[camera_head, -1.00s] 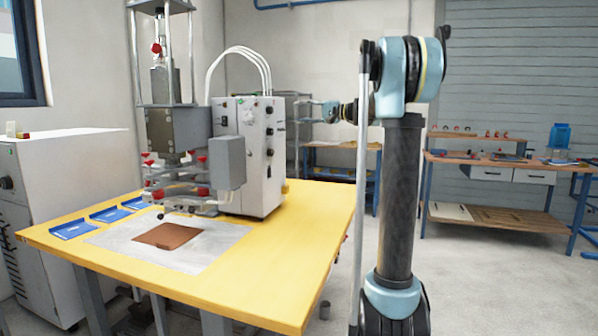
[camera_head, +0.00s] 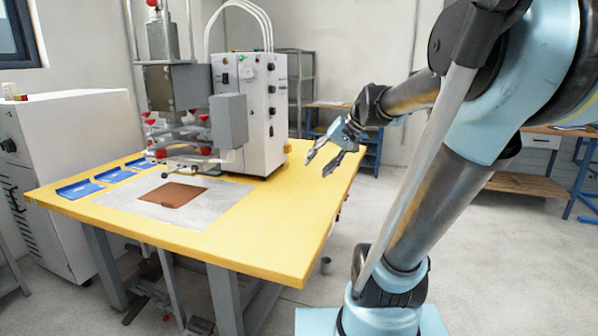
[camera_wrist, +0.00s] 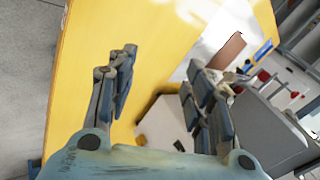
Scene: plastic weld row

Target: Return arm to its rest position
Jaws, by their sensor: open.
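My gripper (camera_head: 328,164) is open and empty in the head view, above the right part of the yellow table (camera_head: 270,232). Its fingers point down and to the left, to the right of the white welding machine. My arm reaches in from the right, bent over the table's right side.
The white machine (camera_head: 262,120) stands at the back of the table. A brown sheet (camera_head: 173,194) lies on a pale mat (camera_head: 225,208), with several blue trays (camera_head: 80,189) to its left. A workbench (camera_head: 520,185) stands at the right.

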